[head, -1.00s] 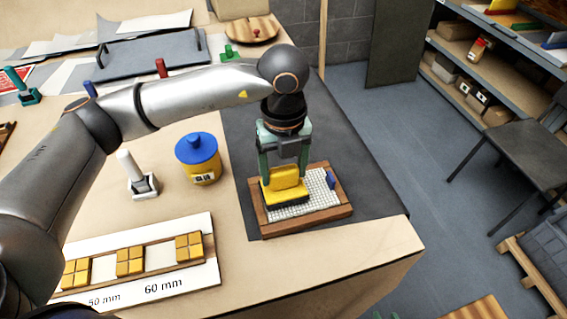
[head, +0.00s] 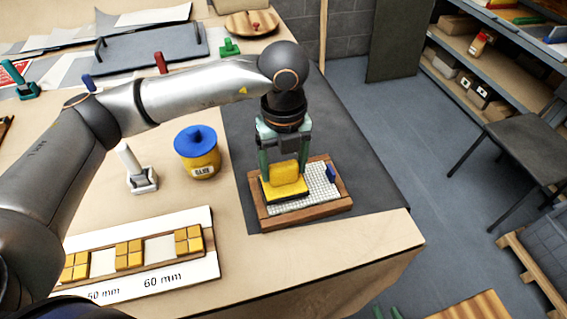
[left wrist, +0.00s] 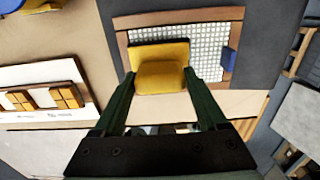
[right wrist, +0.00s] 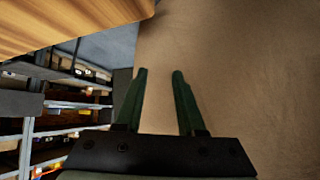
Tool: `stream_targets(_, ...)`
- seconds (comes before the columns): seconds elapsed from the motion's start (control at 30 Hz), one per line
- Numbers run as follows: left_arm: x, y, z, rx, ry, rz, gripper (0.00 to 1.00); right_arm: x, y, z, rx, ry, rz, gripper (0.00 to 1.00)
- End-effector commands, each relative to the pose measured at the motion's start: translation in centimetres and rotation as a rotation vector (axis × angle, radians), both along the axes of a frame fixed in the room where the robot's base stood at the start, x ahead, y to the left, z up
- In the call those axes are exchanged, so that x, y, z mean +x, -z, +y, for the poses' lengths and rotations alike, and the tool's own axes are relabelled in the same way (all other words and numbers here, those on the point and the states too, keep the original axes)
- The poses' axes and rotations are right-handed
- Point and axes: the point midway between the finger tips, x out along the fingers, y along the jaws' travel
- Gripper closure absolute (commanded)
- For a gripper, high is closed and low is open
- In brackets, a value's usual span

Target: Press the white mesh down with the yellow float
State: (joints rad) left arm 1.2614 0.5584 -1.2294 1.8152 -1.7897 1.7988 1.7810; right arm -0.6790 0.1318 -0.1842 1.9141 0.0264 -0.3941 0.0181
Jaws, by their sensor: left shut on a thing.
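The white mesh (head: 317,190) lies in a brown wooden frame (head: 323,213) on a dark grey mat; it also shows in the left wrist view (left wrist: 206,52). The yellow float (head: 285,173) has a dark base and rests on the left part of the mesh. My left gripper (head: 284,165) comes down from above and is shut on the float's yellow block (left wrist: 160,78). Whether the float's underside touches the mesh all over is hidden.
A blue tab (head: 331,173) stands at the frame's right side. A glue jar with a blue lid (head: 197,153) and a white-handled tool (head: 137,169) stand left of the mat. A white strip with yellow tile groups (head: 130,255) lies front left. The mat behind the frame is clear.

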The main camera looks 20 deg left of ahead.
Motion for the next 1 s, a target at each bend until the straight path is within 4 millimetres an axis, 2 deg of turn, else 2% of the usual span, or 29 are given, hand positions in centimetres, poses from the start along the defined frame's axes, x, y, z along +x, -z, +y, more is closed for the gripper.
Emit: stream_targets(1.0,0.0,0.93,-0.01,0.0,0.0,0.0,0.7,0.0,0.83,0.01,0.001,0.001,0.0,0.62)
